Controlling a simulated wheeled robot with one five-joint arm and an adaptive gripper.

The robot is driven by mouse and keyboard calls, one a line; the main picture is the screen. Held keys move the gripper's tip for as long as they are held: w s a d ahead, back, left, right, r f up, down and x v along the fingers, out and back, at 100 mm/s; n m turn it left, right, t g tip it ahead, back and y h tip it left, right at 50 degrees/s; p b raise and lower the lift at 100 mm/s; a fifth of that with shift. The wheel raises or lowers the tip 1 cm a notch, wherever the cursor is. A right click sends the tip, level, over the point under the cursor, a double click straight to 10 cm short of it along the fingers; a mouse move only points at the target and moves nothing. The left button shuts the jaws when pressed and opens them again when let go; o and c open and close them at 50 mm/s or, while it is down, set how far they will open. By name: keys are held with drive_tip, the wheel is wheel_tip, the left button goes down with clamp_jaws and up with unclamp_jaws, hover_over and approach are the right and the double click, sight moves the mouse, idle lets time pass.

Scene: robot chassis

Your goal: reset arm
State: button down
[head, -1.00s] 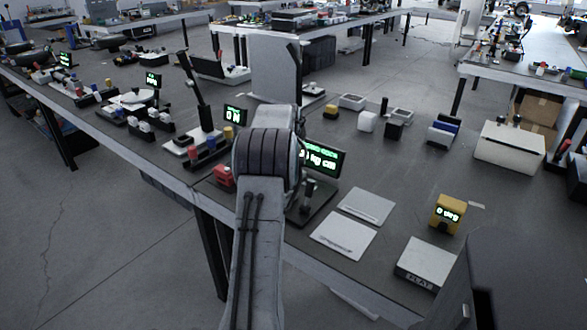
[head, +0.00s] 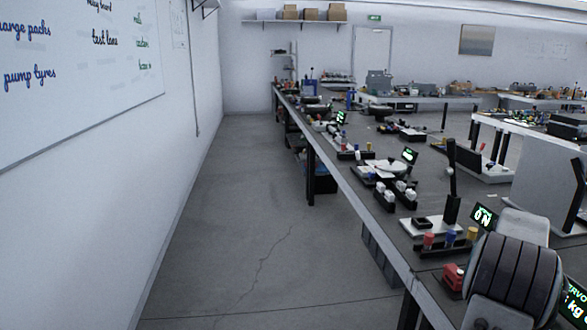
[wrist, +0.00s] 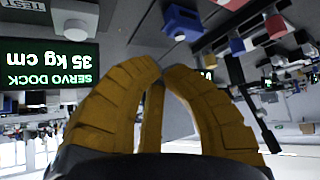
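My arm shows at the lower right of the head view as a pale link with a dark ribbed joint (head: 515,275). My gripper (wrist: 163,68) is outside the head view. In the wrist view its yellow ribbed fingers curve toward each other, with a narrow gap between the tips. A third finger shows behind them. I see nothing held between them, and I cannot tell whether they are fully shut. The wrist view is upside down and shows a "SERVO DOCK 35 kg cm" display (wrist: 48,66) at the left.
A long workbench (head: 343,170) runs away on the right, crowded with small devices. A lever stand (head: 452,200) and a red block (head: 453,277) are near my arm. The floor (head: 230,220) at left centre is clear, bounded by a white wall (head: 110,200) with a whiteboard (head: 80,60).

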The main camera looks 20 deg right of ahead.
drive_tip(key=w+a+r+n+y, duration=0.1)
drive_tip(key=w+a, duration=0.2)
drive_tip(key=a, duration=0.4)
drive_tip(key=w+a+r+n+t+y, duration=0.1)
drive_tip(key=w+a+n, duration=0.1)
drive_tip(key=w+a, duration=0.35)
drive_tip(key=w+a+r+n+y, duration=0.1)
drive_tip(key=w+a, duration=0.1)
drive_tip(key=a, duration=0.7)
drive_tip(key=s+a+n+y, duration=0.2)
drive_tip(key=a+n, duration=0.1)
drive_tip(key=a, duration=1.4)
drive_tip(key=s+a+f+n+g+y, duration=0.1)
drive_tip(key=s+a+f+n, duration=0.2)
drive_tip(key=s+a, duration=0.5)
drive_tip(key=s+a+f+n+y, duration=0.25)
drive_tip(key=s+a, duration=0.45)
drive_tip(key=a, duration=0.4)
wheel_tip(320, 180, up, 13)
drive_tip(key=p, duration=1.2)
drive_tip(key=shift+s+d+n+h, duration=0.2)
drive_tip(key=shift+s+n+h, duration=0.05)
drive_tip(key=shift+n+h, duration=0.1)
